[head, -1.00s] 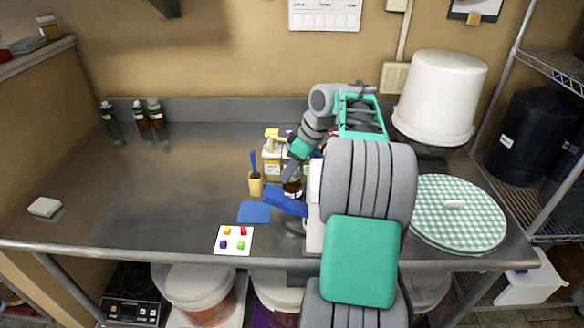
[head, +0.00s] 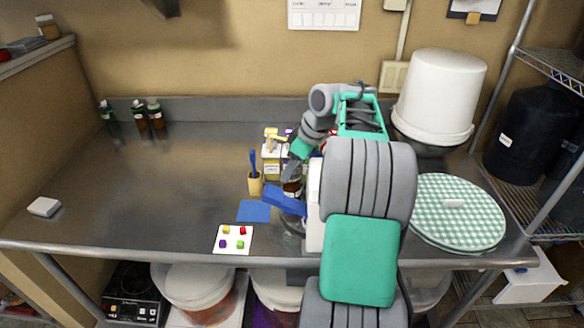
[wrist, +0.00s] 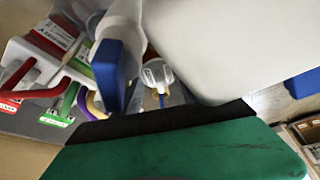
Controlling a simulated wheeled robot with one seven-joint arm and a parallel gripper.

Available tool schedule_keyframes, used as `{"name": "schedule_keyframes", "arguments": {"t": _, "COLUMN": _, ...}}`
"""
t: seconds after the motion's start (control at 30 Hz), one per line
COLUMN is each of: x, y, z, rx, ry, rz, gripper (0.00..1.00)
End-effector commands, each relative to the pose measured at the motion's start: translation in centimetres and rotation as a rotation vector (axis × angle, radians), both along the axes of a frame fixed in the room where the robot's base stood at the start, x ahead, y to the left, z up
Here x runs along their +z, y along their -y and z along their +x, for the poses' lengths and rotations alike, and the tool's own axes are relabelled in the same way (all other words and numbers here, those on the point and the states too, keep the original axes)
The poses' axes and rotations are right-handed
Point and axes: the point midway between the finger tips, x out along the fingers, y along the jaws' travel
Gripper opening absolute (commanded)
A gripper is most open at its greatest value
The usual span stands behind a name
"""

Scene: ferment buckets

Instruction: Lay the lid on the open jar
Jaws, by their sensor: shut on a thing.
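My gripper (head: 293,178) reaches down at the middle of the counter, near a small jar (head: 292,189) with dark brown contents. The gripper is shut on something. The held lid cannot be made out clearly, because my arm and the clutter hide it. A tilted blue piece (head: 284,200) crosses in front of the jar and covers its lower part. The wrist view shows a grey part with a blue end (wrist: 108,75) and a wide dark green surface (wrist: 180,152) close to the camera. Whether the jar's mouth is open cannot be told.
A blue square (head: 254,211) and a white card with coloured cubes (head: 233,240) lie in front. A white bucket (head: 440,95) stands at right.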

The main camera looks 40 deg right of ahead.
Motion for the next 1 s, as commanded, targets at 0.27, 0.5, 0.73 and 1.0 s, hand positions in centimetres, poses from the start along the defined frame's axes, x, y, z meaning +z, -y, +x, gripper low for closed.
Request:
{"name": "schedule_keyframes", "arguments": {"t": 0.27, "x": 0.0, "y": 0.0, "z": 0.0, "rx": 0.0, "ry": 0.0, "rz": 0.0, "gripper": 0.04}}
{"name": "schedule_keyframes", "arguments": {"t": 0.5, "x": -0.5, "y": 0.0, "z": 0.0, "rx": -0.001, "ry": -0.002, "rz": 0.001, "gripper": 0.04}}
{"name": "schedule_keyframes", "arguments": {"t": 0.73, "x": -1.0, "y": 0.0, "z": -0.1, "rx": -0.001, "ry": -0.004, "rz": 0.003, "gripper": 0.04}}
{"name": "schedule_keyframes", "arguments": {"t": 1.0, "x": -1.1, "y": 0.0, "z": -0.2, "rx": -0.002, "ry": -0.008, "rz": 0.005, "gripper": 0.04}}
